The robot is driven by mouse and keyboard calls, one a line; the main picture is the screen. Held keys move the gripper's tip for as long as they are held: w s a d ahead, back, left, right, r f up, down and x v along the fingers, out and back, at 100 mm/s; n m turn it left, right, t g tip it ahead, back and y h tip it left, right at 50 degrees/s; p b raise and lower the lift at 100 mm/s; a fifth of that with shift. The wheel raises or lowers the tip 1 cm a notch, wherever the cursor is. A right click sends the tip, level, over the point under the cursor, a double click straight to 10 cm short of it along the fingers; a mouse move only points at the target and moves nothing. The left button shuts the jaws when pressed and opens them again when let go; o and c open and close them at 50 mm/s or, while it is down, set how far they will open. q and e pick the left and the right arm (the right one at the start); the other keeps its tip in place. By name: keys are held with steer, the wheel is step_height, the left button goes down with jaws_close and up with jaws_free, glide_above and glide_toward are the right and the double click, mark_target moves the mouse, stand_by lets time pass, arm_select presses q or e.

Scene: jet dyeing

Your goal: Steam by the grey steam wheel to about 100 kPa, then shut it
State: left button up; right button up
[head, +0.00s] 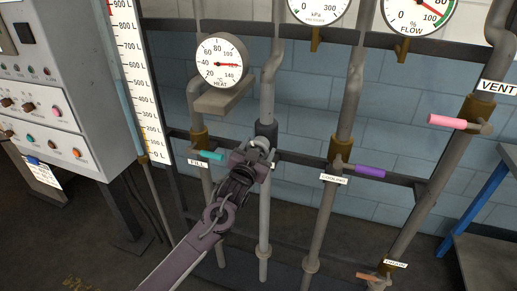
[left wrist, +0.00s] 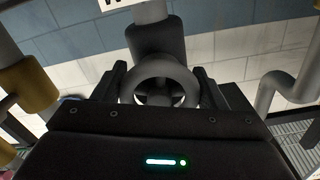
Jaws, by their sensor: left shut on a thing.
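The grey steam wheel (head: 262,144) sits on a dark valve body (head: 266,130) on the second pipe from the left. In the left wrist view the wheel (left wrist: 160,68) is a thick grey ring between my two dark fingers. My left gripper (head: 257,152) is shut on the wheel and hides part of it in the head view. The kPa pressure gauge (head: 318,8) is cut off by the top edge; its needle cannot be read. My right gripper is out of view.
A teal FILL handle (head: 212,156) is close left of my gripper, and a purple COOLING handle (head: 370,171) is to the right. A pink VENT handle (head: 447,122) and an orange DRAIN handle (head: 369,276) are farther right. The HEAT gauge (head: 221,61) hangs above.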

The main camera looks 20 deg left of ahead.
arm_select(q)
steer(key=shift+a+m, duration=0.1)
steer(key=shift+m, duration=2.1)
steer(key=o, duration=1)
steer(key=shift+s, duration=0.1)
steer(key=s+b, duration=0.1)
steer(key=s, duration=0.6)
steer(key=shift+s+a, duration=0.15)
steer(key=shift+s, duration=0.15)
